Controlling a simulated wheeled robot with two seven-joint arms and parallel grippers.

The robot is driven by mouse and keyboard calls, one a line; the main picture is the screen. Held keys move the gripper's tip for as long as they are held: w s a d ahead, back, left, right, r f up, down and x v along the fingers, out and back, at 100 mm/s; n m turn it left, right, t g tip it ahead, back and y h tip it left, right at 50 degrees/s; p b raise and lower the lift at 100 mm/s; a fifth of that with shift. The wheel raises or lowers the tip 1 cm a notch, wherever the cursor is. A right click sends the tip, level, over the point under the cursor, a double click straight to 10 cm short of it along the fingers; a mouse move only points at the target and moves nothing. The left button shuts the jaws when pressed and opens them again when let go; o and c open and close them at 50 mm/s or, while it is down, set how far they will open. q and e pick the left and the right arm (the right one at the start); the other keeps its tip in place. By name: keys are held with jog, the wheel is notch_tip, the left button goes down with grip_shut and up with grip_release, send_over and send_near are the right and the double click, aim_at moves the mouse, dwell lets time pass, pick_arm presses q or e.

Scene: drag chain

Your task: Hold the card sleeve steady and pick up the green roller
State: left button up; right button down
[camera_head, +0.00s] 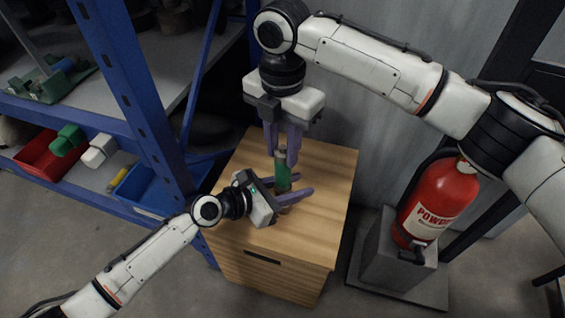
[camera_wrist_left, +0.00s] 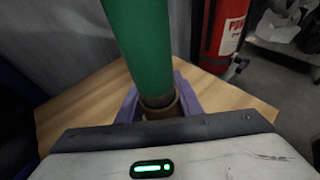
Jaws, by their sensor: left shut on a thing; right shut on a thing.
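The green roller (camera_head: 283,177) stands nearly upright above the wooden cabinet top. My right gripper (camera_head: 282,157) points down from above and is shut on the roller's upper end. My left gripper (camera_head: 296,196) reaches in from the left, low over the cabinet, and is shut on the brown card sleeve (camera_wrist_left: 173,108). In the left wrist view the green roller (camera_wrist_left: 138,45) rises from the sleeve, its brown lower end at the sleeve's mouth. I cannot tell how deep it sits. The sleeve is mostly hidden by the left fingers.
The wooden cabinet (camera_head: 325,185) has free room around the sleeve. A blue shelf rack (camera_head: 120,75) stands at the left with red and blue bins. A red fire extinguisher (camera_head: 440,195) stands on a grey block at the right.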

jog(key=shift+r, duration=1.1)
pick_arm(q)
jog(key=o, duration=1.1)
jog(key=shift+a, duration=0.1)
